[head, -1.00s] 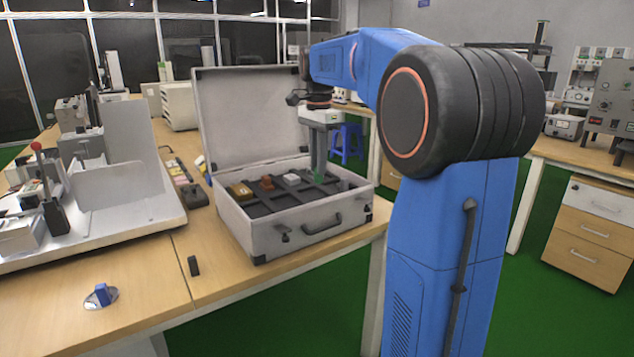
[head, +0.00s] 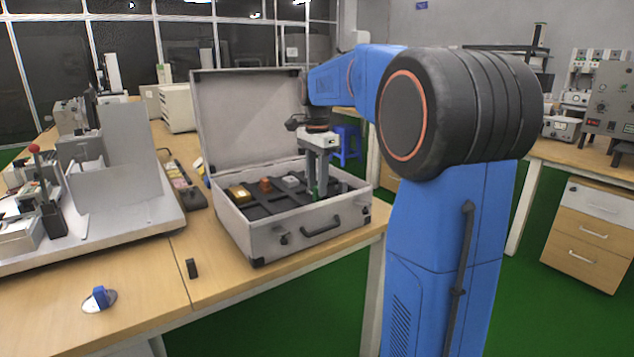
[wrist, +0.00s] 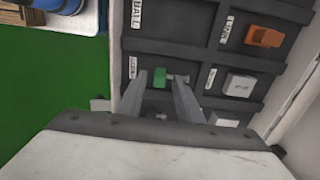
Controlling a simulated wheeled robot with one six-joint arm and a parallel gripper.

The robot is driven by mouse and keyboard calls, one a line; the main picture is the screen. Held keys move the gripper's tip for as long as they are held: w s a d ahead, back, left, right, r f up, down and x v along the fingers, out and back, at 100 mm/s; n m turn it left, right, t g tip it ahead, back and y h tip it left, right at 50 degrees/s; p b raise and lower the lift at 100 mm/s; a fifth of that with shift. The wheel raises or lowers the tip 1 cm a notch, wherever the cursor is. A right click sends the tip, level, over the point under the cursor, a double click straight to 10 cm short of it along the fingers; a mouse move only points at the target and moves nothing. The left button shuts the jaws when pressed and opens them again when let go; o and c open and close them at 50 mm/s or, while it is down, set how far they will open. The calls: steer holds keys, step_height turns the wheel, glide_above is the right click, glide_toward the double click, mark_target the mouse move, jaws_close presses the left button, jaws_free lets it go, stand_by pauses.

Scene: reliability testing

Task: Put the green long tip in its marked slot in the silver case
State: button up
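The silver case (head: 262,238) stands open on the bench, its dark insert divided into compartments. My gripper (head: 317,190) is lowered into the right part of the case with its two fingers apart. The small green tip (wrist: 159,78) sits in a labelled compartment at the left of the insert in the wrist view, between the spread fingertips (wrist: 167,78) and nearer the left one. A small grey piece shows beside it. In the head view only a bit of green shows by the fingers. I cannot tell whether the tip is fully seated.
The raised lid (head: 245,115) stands behind. A blue item (head: 100,296) and a small black block (head: 191,268) lie on the bench at front left.

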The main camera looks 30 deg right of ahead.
steer(key=shift+r, duration=0.15)
step_height(320, 180, up, 12)
steer(key=s+a+f+n+t, duration=0.1)
steer(key=s+a+f+n, duration=0.4)
steer(key=s, duration=0.3)
steer(key=s+a+f+n+t, duration=0.2)
steer(key=s+a+f+n, duration=0.3)
steer(key=s, duration=0.3)
steer(key=s+a+f+n+t, duration=0.1)
steer(key=s+a+f+n, duration=0.2)
steer(key=s+f, duration=0.4)
steer(key=s+a+f+n, duration=0.2)
steer(key=s+f+n, duration=0.2)
steer(key=s+f, duration=0.3)
step_height(320, 180, down, 2)
steer(key=shift+a+f+n+t, duration=0.1)
steer(key=shift+a+n+t, duration=0.2)
steer(key=shift+a+t, duration=0.1)
